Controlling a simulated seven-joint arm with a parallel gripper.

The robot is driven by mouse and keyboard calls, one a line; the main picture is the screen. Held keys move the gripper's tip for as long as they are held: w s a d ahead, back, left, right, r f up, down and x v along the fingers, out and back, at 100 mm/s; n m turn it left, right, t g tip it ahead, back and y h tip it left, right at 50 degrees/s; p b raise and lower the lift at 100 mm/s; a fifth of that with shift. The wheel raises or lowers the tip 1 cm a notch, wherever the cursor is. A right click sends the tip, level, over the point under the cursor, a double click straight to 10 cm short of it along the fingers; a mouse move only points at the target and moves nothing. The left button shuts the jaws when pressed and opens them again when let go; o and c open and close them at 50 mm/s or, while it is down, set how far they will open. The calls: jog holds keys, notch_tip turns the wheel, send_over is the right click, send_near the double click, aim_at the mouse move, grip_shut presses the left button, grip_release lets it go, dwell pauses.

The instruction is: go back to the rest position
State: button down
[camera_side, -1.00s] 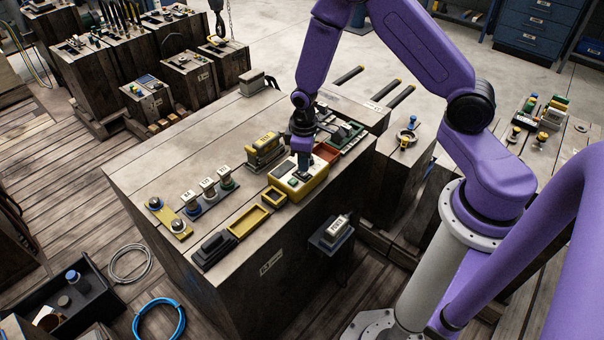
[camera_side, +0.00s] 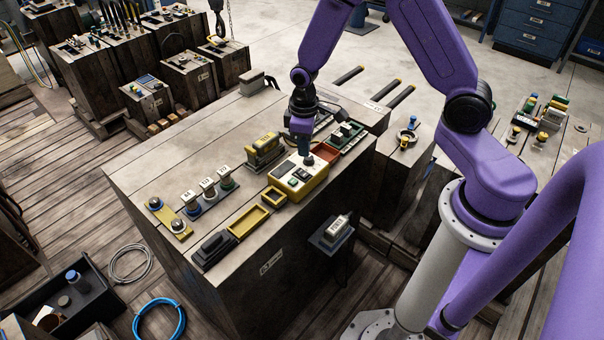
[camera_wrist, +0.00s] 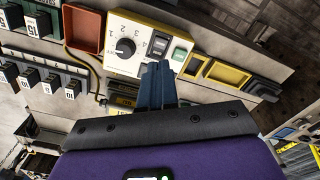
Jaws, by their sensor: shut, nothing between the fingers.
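My gripper (camera_side: 306,157) is near the yellow and cream control box (camera_side: 300,183) on the wooden block, at its far side in the side view. In the wrist view my shut fingers (camera_wrist: 157,70) overlap the lower edge of the box (camera_wrist: 122,65). Nothing is between them. The box face shows a black dial (camera_wrist: 125,47), numbers and a green button (camera_wrist: 179,54). In the side view, the gripper hides part of the box's far end. I cannot tell whether the fingertips touch anything.
Yellow trays (camera_side: 249,221) and a red-brown tray (camera_side: 326,152) flank the box. A yellow-topped device (camera_side: 264,148) and several labelled weights (camera_side: 208,188) stand on the wooden block (camera_side: 150,165). A grey block sits on a side shelf (camera_side: 331,237). The block's far left top is clear.

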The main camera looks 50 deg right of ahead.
jog(key=s+a+r+n, duration=0.2)
jog(key=s+a+r, duration=0.3)
jog(key=s+r, duration=0.1)
jog(key=s+r+n, duration=0.2)
jog(key=s+r, duration=0.3)
jog(key=s, duration=0.5)
jog(key=s+r+n, duration=0.2)
jog(key=s+r, duration=0.4)
jog(key=s, duration=0.4)
jog(key=shift+d+n, duration=0.3)
jog(key=shift+d, duration=0.1)
